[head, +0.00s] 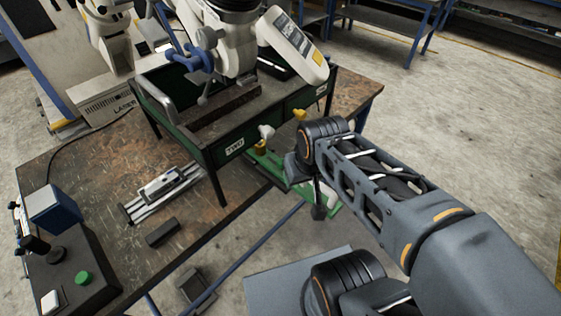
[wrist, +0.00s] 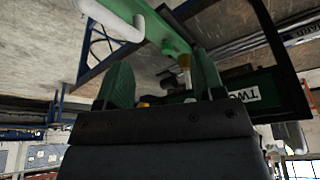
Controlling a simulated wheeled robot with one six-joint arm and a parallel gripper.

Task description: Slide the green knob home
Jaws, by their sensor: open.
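A green bar (head: 262,158) runs beside the front of the green table marked TWO, partly hidden behind my arm. In the wrist view the green bar (wrist: 158,22) crosses the top, with a bent white handle (wrist: 118,24) on it. I cannot tell which part is the green knob. My gripper (wrist: 163,78) is open, its two green fingers apart, and nothing is visibly held between them. It points toward the bar, and I see no clear contact. In the head view my arm hides much of the gripper.
The green table (head: 233,149) carries a white microscope (head: 237,45). A worn brown bench (head: 100,165) lies to the left, with a metal slide fixture (head: 163,190). A control box (head: 75,262) with a green button (head: 83,278) stands at lower left. Open floor lies to the right.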

